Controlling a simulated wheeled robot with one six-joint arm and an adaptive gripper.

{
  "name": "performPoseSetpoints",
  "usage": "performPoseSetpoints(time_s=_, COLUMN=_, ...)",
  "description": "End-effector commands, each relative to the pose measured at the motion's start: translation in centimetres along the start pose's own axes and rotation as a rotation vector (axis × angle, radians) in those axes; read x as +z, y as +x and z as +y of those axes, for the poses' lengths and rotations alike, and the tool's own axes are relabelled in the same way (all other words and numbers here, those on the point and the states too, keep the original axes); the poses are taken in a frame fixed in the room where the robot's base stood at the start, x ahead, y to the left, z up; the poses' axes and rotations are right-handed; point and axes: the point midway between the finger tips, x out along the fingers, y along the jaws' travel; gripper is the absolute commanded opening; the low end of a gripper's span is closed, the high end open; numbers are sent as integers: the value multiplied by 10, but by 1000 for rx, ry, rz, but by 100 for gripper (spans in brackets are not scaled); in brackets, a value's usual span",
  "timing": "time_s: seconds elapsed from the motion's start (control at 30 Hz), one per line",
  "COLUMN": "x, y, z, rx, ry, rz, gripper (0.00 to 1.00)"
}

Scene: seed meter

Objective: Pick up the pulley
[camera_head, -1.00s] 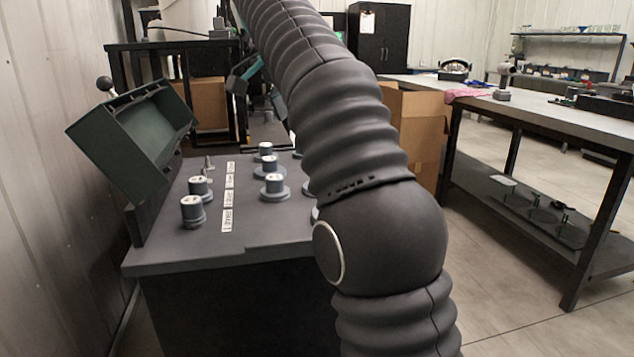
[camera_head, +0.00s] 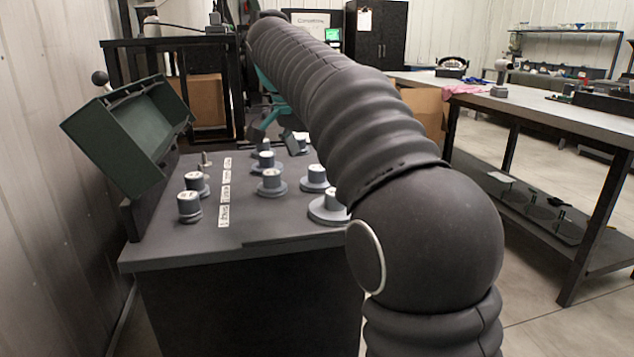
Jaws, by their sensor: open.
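Several grey pulleys with white-labelled tops stand upright on the dark table (camera_head: 265,228). Two are at the left, the nearer one (camera_head: 189,206) and one behind it (camera_head: 196,183). In the middle are a pulley on a wide base (camera_head: 270,182) and one behind it (camera_head: 264,161). To the right are another pulley (camera_head: 313,178) and a large-based one (camera_head: 328,208), partly hidden by my arm. My gripper (camera_head: 277,138), teal and dark, is open above the far part of the table, behind the middle pulleys. Its fingertips are small and partly unclear; whether they touch anything cannot be told.
A green tilted bin (camera_head: 125,135) with a ball-ended lever stands at the table's left edge. White label strips (camera_head: 226,192) lie between the pulley rows. A long workbench (camera_head: 545,112) is at the right, a cardboard box (camera_head: 425,108) behind my arm.

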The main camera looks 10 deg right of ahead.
Motion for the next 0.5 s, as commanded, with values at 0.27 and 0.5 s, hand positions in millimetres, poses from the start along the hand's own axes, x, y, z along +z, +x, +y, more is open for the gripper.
performPoseSetpoints(time_s=0.27, x=3, y=36, z=1, rx=1, ry=1, rz=0, gripper=100)
performPoseSetpoints(time_s=0.5, x=3, y=40, z=1, rx=0, ry=0, rz=0, gripper=100)
